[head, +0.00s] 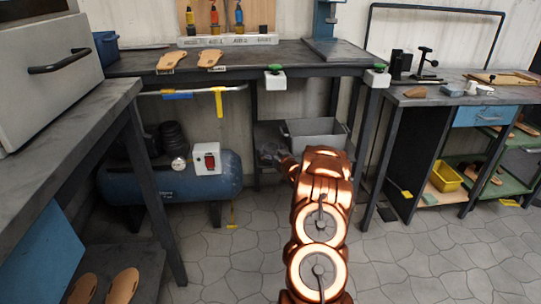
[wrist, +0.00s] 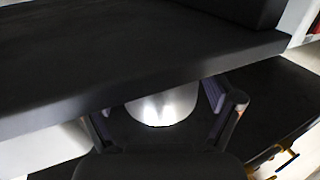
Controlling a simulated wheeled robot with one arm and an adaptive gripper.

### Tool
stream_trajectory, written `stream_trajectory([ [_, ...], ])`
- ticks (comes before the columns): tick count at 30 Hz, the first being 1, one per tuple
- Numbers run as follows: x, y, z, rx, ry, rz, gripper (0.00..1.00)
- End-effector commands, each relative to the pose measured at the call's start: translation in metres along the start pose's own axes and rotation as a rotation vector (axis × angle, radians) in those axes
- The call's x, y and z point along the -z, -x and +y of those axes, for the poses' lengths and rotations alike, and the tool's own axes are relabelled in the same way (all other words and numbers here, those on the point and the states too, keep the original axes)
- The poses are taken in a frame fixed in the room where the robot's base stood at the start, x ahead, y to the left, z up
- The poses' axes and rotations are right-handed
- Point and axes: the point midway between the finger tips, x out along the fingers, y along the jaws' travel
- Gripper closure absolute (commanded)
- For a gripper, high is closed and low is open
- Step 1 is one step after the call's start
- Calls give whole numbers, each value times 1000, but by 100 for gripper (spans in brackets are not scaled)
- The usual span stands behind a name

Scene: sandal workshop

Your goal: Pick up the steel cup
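A shiny silvery rounded thing, likely the steel cup (wrist: 165,108), shows in the wrist view just below the edge of a dark slab. The slab hides its upper part. My gripper (wrist: 160,112) has its two fingers apart, one on each side of the cup in this view. A gap shows between the cup and each finger; I cannot tell how far the cup is in depth. In the head view my copper-coloured arm reaches toward the low shelf under the back bench; the gripper's fingers and the cup cannot be made out there.
The dark slab (wrist: 120,60) fills the top of the wrist view. In the head view a grey bin (head: 318,140) stands beside my arm under the back bench (head: 290,52). A blue tank (head: 150,183) stands left, a yellow bin (head: 446,178) right. The foreground floor is clear.

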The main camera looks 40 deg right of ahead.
Motion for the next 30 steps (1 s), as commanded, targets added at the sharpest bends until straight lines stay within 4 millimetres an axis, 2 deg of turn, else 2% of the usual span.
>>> stream_trajectory([
  [2,0,0,0,0,0,0,23],
  [13,0,0,0,0,0,0,61],
  [23,4,0,0,0,0,0,63],
  [30,32,0,0,0,0,0,63],
])
